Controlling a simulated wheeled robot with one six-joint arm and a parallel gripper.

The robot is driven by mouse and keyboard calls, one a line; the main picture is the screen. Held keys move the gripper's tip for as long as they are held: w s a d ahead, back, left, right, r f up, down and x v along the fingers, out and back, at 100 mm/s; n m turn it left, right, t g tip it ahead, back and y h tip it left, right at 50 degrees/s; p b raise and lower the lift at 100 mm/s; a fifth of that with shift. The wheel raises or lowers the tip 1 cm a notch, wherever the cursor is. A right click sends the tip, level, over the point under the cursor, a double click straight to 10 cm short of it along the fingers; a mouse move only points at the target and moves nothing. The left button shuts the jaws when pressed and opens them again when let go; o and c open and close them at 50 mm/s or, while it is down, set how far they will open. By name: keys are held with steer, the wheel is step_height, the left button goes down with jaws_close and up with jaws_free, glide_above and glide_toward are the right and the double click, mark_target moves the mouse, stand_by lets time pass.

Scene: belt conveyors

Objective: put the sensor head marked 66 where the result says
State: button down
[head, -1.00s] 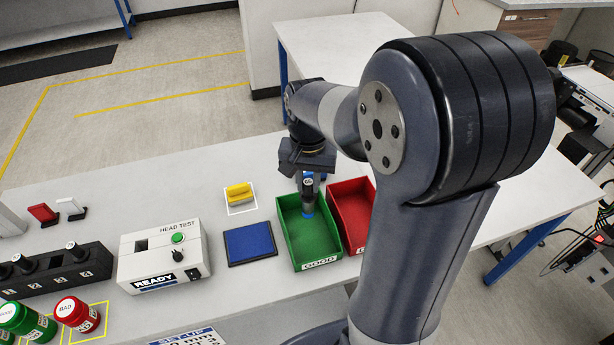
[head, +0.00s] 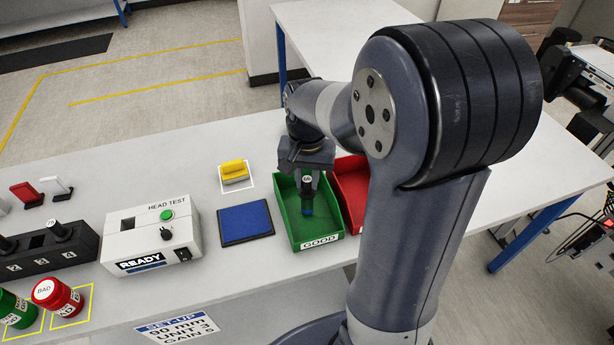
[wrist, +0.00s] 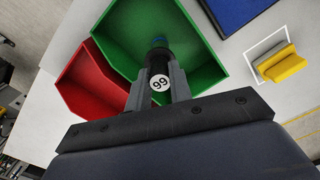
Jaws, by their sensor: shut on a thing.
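My gripper (wrist: 158,88) is shut on a dark sensor head (wrist: 159,62) with a blue tip and a round white label. The label reads like 99 in the wrist view, which is 66 turned over; it is tiny in the head view (head: 306,179). The sensor head hangs roughly upright, tip down, within the outline of the green GOOD tray (head: 327,223). I cannot tell whether the tip touches the tray floor. The red tray (head: 350,185) is beside it, partly hidden by my arm. The HEAD TEST unit (head: 150,232) shows READY, with a green button.
A blue pad (head: 246,222) lies left of the green tray, with a yellow block (head: 234,171) behind it. A black numbered rack (head: 42,254) holds other sensor heads at left. Red (head: 58,296) and green (head: 15,309) containers stand in front of it.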

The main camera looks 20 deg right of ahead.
steer(key=c, duration=1.2)
jaws_free()
steer(key=shift+r, duration=0.15)
step_height(320, 180, up, 11)
steer(key=shift+f, duration=0.2)
steer(key=shift+f, duration=0.15)
step_height(320, 180, down, 10)
steer(key=shift+f+p, duration=0.1)
steer(key=shift+p, duration=0.2)
step_height(320, 180, up, 5)
steer(key=p, duration=0.3)
steer(key=shift+f+p, duration=0.1)
steer(key=shift+p, duration=0.3)
steer(key=shift+f, duration=0.1)
